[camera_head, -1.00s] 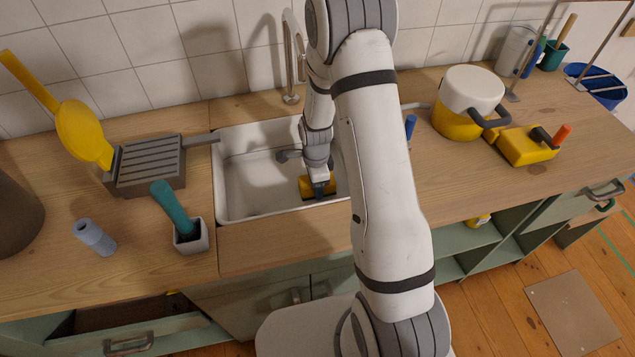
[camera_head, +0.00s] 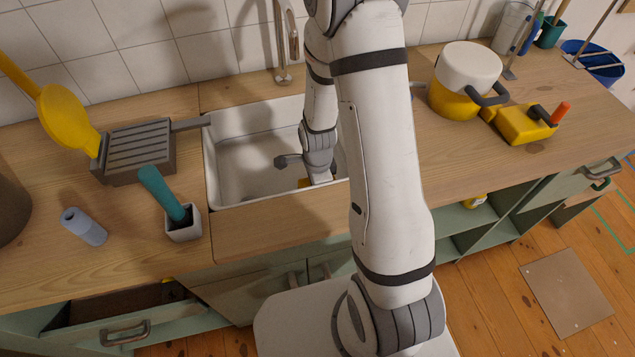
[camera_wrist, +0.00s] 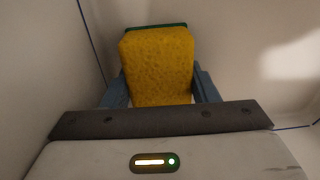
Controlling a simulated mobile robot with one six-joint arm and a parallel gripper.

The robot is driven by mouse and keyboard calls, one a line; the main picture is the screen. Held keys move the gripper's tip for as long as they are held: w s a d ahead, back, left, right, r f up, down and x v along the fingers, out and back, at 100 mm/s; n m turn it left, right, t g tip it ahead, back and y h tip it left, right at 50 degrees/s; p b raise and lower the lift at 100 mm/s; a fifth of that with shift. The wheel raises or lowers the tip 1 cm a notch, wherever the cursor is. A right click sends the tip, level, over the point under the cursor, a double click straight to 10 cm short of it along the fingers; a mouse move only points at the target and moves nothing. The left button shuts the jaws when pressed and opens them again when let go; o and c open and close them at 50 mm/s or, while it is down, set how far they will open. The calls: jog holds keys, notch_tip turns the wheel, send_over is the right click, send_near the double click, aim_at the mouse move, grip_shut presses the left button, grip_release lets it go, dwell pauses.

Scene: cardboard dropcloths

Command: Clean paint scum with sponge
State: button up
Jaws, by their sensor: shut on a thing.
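In the wrist view my gripper (camera_wrist: 160,92) is shut on a yellow sponge (camera_wrist: 158,60) with a green layer along its far edge. The blue fingers press it from both sides. In the head view my gripper is down inside the white sink (camera_head: 232,165), and only a small yellow bit of the sponge (camera_head: 304,183) shows beside my wrist. My arm hides the right part of the sink. I cannot make out any paint scum in either view. Pale sink walls surround the sponge in the wrist view.
Left of the sink are a ridged grey block (camera_head: 140,150), a teal-handled brush in a white holder (camera_head: 184,228) and a grey-blue roll (camera_head: 84,227). A yellow-white pot (camera_head: 465,80) stands right. A faucet (camera_head: 281,45) rises behind. A drawer (camera_head: 125,335) is open at lower left.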

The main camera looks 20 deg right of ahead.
jog(key=shift+w+r, duration=0.1)
jog(key=shift+w, duration=2.65)
jog(key=shift+w+f+b, duration=0.2)
jog(key=shift+w+b, duration=0.15)
jog(key=shift+w, duration=0.65)
jog(key=s+b, duration=0.1)
jog(key=s, duration=0.7)
jog(key=shift+s+f, duration=0.15)
jog(key=shift+s, duration=0.05)
jog(key=w, duration=0.7)
jog(key=shift+w+r+b, duration=0.1)
jog(key=shift+r+b, duration=0.1)
jog(key=shift+b, duration=0.1)
jog(key=shift+r+p, duration=1.6)
jog(key=shift+r, duration=0.95)
